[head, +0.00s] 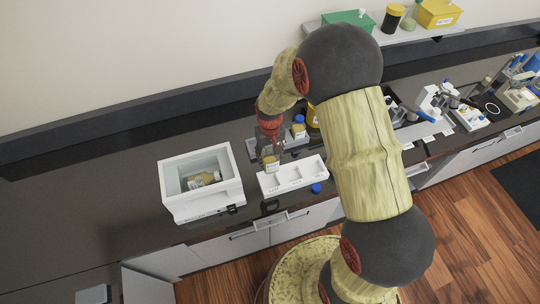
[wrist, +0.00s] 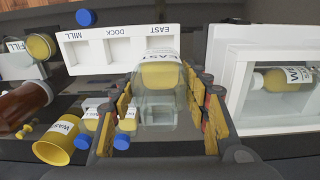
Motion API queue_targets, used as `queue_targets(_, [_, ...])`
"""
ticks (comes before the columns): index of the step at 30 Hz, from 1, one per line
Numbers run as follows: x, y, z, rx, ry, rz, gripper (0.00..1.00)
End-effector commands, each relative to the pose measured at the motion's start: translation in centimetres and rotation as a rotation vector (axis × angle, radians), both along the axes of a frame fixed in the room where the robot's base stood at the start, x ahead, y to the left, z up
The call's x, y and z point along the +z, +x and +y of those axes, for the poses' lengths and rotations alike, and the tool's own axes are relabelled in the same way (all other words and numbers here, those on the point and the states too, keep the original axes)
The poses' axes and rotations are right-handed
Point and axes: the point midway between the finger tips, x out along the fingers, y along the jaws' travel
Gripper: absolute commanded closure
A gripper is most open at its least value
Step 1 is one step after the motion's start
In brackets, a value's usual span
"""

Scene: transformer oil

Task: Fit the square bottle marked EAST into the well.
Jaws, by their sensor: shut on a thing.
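My gripper (wrist: 160,88) is shut on a clear square bottle (wrist: 158,108) with yellow contents. Its white label, partly hidden, appears to read EAST. In the head view the bottle (head: 271,164) hangs roughly upright below my gripper (head: 269,150), at the left end of the white tray (head: 292,181). The tray (wrist: 88,36) has wells marked MILL, DOCK and EAST in the wrist view. The bottle is beside the EAST end there and overlaps the tray's edge in the picture. I cannot tell whether it touches the tray.
A white open box (head: 201,210) stands left of the tray, with a labelled bottle (wrist: 285,78) lying inside. Blue-capped bottles (wrist: 122,139), a yellow cup (wrist: 60,138) and a brown bottle (wrist: 20,106) stand nearby. A blue cap (head: 316,188) lies in front of the tray.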

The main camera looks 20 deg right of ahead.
Motion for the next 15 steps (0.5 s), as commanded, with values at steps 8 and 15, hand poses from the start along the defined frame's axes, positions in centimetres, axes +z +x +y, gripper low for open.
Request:
queue_targets(8, [-1.5, 0.0, 0.0, 0.0, 0.0, -0.001, 1.0])
queue_targets(15, [-3.6, 0.0, 0.0, 0.0, 0.0, 0.0, 1.0])
